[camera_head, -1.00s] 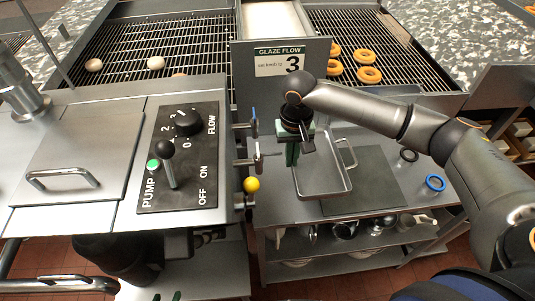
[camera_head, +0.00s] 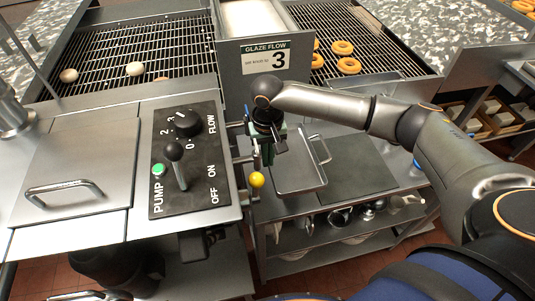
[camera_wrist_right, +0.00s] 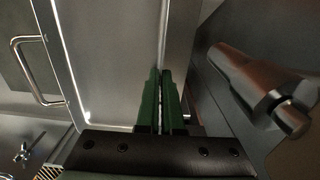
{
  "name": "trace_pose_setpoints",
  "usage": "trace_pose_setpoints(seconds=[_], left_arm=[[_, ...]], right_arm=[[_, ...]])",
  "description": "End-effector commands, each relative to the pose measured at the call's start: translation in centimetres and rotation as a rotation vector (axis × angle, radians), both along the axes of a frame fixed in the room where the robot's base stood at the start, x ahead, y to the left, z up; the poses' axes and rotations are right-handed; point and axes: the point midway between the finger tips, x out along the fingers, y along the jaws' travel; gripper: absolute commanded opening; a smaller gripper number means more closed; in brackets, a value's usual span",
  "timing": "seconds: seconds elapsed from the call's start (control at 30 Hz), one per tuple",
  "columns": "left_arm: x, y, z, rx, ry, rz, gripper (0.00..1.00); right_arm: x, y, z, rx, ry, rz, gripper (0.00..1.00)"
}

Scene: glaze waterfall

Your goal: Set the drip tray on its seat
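The drip tray (camera_head: 302,174) is a shallow metal tray with a wire handle on its right side. It is beside the pump console, above the lower steel table. My right gripper (camera_head: 268,157) is at the tray's left edge. In the right wrist view the green fingers (camera_wrist_right: 161,103) are closed on the rim of the tray (camera_wrist_right: 112,62), whose handle shows at left. Metal pegs with a yellow ball (camera_head: 257,180) stick out from the console's side, close left of the gripper. I cannot make out the seat clearly. My left gripper is not in view.
The pump console (camera_head: 185,160) with its lever and flow knob stands at left. The glaze flow sign (camera_head: 265,60) rises behind the gripper. A dark mat (camera_head: 358,168) lies bare on the table. A rounded metal fitting (camera_wrist_right: 255,85) is close right of the fingers in the wrist view.

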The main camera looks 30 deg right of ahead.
Motion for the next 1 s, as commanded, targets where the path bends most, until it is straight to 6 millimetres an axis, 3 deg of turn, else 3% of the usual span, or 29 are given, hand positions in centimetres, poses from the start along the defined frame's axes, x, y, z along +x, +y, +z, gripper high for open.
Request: trace_pose_setpoints(seconds=[0.33,0.73,1.0], left_arm=[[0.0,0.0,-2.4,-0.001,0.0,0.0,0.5],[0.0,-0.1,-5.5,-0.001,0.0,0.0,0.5],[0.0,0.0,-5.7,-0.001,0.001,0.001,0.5]], right_arm=[[0.0,0.0,-3.0,-0.001,-0.002,0.001,0.0],[0.0,-0.1,-5.0,-0.002,-0.003,0.0,0.0],[0.0,0.0,-6.8,-0.001,0.001,0.0,0.0]])
